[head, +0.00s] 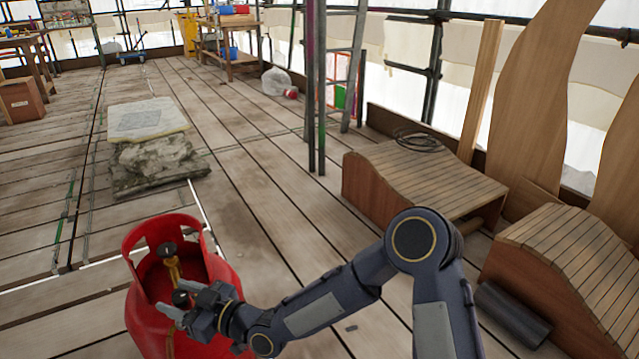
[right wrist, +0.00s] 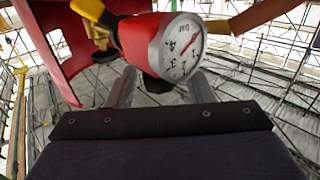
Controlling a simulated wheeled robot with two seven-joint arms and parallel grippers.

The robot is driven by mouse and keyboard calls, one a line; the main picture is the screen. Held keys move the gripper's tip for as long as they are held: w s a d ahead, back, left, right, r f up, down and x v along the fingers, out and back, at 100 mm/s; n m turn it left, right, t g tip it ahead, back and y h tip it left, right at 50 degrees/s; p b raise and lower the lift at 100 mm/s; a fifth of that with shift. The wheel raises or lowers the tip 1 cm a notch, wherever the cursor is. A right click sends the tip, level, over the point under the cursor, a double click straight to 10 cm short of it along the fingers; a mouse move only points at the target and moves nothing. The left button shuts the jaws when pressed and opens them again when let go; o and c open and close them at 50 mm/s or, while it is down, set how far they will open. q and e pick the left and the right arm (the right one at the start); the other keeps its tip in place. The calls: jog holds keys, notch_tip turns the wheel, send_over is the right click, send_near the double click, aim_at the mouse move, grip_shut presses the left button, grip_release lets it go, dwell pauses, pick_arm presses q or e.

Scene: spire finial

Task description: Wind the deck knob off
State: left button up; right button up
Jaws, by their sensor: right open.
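A red gas cylinder (head: 140,305) with a cut-out collar stands on the deck at lower left in the head view. Inside the collar is a brass valve stem with a black top (head: 167,250). In the right wrist view, a round white dial face (right wrist: 181,48) with black numerals and a red line sits on a red body (right wrist: 137,38), just beyond my two open fingers (right wrist: 162,88). I cannot tell whether they touch it. My left gripper is out of view.
A stone block (head: 150,150) under a pale slab stands behind the cylinder. Slatted wooden curved forms (head: 430,180) and a dark roll (head: 512,312) lie at right. A ladder and poles (head: 318,90) rise mid-back. Plank floor between is mostly clear.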

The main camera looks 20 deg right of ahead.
jog(key=shift+w+r+n+g+y+p, duration=0.1)
jog(key=shift+n+g+y+p, duration=0.25)
jog(key=shift+n+g, duration=0.35)
jog(key=shift+n+g+y+p, duration=0.85)
jog(key=shift+n+g+p, duration=0.3)
jog(key=shift+g, duration=0.85)
jog(key=p+v, duration=0.3)
jog(key=v, duration=0.5)
jog(key=w+d+r+m+t+h+p, duration=0.1)
jog(key=d+r+m+t+h+p, duration=0.4)
jog(key=d+r+h+p, duration=0.7)
jog(key=shift+d+r+m+p, duration=1.25)
jog(key=shift+d+r+p, duration=0.5)
jog(key=shift+d+r, duration=3.05)
jog(key=shift+a+r, duration=0.35)
jog(key=shift+a, duration=0.05)
